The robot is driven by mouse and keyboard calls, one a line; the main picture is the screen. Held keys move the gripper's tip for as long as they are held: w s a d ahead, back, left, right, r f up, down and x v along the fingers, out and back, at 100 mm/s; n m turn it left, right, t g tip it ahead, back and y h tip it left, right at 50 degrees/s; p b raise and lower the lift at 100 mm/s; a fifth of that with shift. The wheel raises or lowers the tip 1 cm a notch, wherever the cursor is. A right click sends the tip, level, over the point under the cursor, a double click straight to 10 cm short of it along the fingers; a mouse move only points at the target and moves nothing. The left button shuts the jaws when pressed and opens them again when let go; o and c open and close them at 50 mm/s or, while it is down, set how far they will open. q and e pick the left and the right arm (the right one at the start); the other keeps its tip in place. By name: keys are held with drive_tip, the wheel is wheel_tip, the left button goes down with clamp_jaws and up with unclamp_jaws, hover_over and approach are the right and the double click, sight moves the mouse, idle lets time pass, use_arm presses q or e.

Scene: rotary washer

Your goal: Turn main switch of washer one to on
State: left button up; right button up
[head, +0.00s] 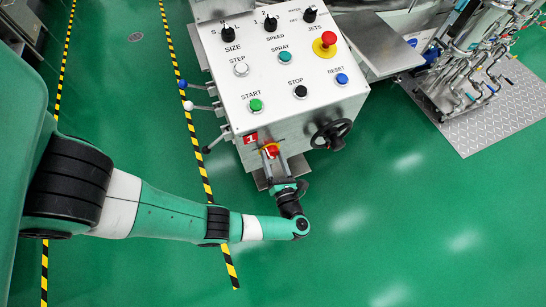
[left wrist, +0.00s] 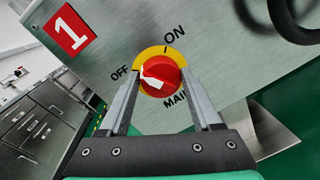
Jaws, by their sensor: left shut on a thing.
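The main switch (head: 271,149) is a red knob on a yellow disc, on the front face of the washer's control box below the START and STOP buttons. In the left wrist view the knob (left wrist: 160,77) has a white pointer directed towards the OFF label (left wrist: 120,75). The ON label (left wrist: 175,32) is at the upper right of the disc. A red "1" plate (left wrist: 69,31) is beside it. My left gripper (head: 275,160) has its two fingers on either side of the knob and is shut on it. My right gripper is not in view.
The control panel (head: 265,80) above carries several knobs and buttons. A black handwheel (head: 331,134) sits to the right of the switch. Levers (head: 200,106) stick out at the box's left. The green floor (head: 400,230) in front is clear.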

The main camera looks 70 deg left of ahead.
use_arm(q)
drive_tip(key=m, duration=0.3)
drive_tip(key=shift+w+m, duration=0.1)
drive_tip(key=shift+m, duration=0.2)
drive_tip(key=m, duration=0.3)
drive_tip(key=shift+w+g, duration=0.1)
drive_tip(key=shift+g, duration=0.2)
drive_tip(key=m, duration=0.3)
drive_tip(key=shift+m+g+h+p, duration=0.3)
drive_tip(key=shift+w+f+m, duration=0.1)
drive_tip(key=shift+f+m, duration=0.05)
drive_tip(key=shift+m, duration=1.55)
drive_tip(key=o, duration=1.4)
